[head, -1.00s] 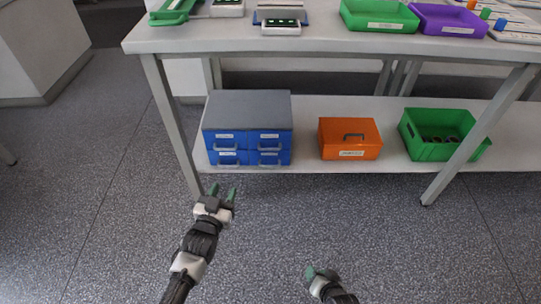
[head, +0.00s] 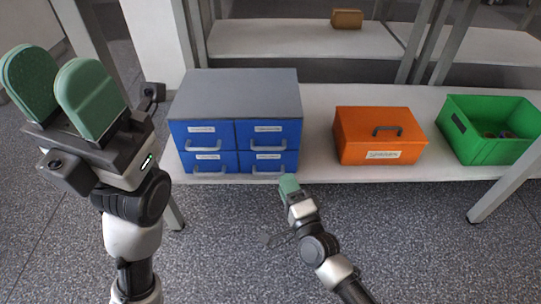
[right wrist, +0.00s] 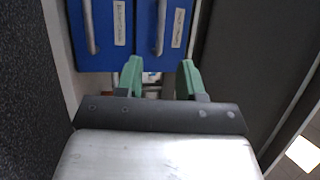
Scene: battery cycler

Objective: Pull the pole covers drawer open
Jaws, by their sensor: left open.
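A blue drawer cabinet (head: 234,120) with a grey top stands on the lower shelf, with drawers in two columns and two rows. Each drawer has a grey bar handle and a white label too small to read, so I cannot tell which is the pole covers drawer. All drawers look shut. My right gripper (head: 289,186) is just in front of and below the lower right drawer (head: 270,162), apart from its handle. In the right wrist view its fingers (right wrist: 160,80) are spread and empty below two blue drawer fronts (right wrist: 160,35). My left gripper (head: 60,88) is open, raised left of the cabinet.
An orange box (head: 352,145) with a handle and a green open bin (head: 484,146) sit on the same lower shelf (head: 318,105), right of the cabinet. A table leg (head: 500,190) stands at the right. Another shelf behind holds a small brown box (head: 347,18). The floor in front is clear.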

